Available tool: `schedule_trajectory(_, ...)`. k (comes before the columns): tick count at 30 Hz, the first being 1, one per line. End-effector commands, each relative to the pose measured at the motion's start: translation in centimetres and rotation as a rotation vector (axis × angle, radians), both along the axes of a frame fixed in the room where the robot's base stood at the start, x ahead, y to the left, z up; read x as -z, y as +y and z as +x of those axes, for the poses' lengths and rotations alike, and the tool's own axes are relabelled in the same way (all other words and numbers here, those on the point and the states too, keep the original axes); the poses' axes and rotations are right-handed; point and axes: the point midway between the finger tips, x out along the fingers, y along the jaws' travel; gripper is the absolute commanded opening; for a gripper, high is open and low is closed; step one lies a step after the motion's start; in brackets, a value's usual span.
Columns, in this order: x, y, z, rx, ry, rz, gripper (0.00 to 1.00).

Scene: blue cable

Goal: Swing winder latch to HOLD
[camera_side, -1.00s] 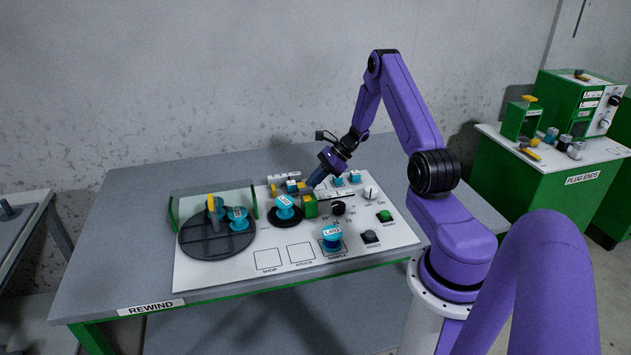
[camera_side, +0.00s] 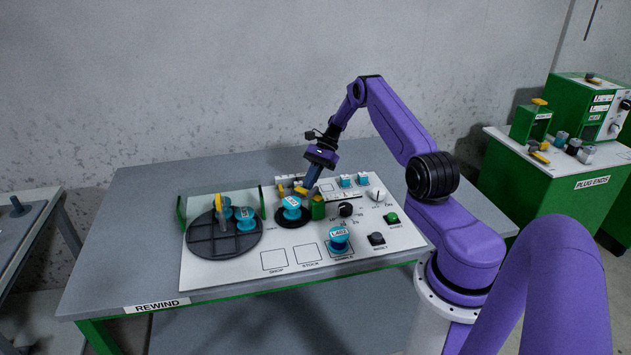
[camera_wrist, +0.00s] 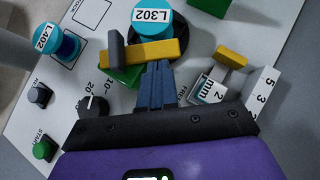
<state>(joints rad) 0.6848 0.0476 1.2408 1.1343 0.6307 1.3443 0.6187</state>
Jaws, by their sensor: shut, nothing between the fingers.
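The winder latch appears to be a yellow bar (camera_wrist: 152,53) with a dark grey peg at one end, lying over a green block (camera_wrist: 122,76) beside the L302 spool (camera_wrist: 154,20). The green block also shows in the side view (camera_side: 318,208), just right of that blue spool (camera_side: 291,207). My gripper (camera_wrist: 156,66) is shut and empty. Its fingertips are right at the long edge of the yellow bar; I cannot tell whether they touch it. In the side view my gripper (camera_side: 304,191) points down behind the spool and hides part of the latch. No HOLD marking is readable.
The L402 spool (camera_side: 338,239) stands on the panel's front right. A dark turntable (camera_side: 222,244) with a yellow-topped post and blue spools is at left. A black dial (camera_side: 346,210) and two buttons are at right.

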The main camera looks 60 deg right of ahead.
Motion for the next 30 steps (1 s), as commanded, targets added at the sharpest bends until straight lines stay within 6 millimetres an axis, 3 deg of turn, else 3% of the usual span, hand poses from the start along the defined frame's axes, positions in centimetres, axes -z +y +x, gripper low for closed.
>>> schedule_trajectory(5,0.1,0.7,0.8,-0.151,0.0,-0.002,0.0)
schedule_trajectory(14,0.0,1.9,1.6,-0.139,-0.001,0.0,0.0)
schedule_trajectory(20,0.1,2.8,2.0,-0.284,-0.001,0.0,0.0)
schedule_trajectory(30,0.0,3.9,2.2,-0.273,-0.001,0.001,0.0)
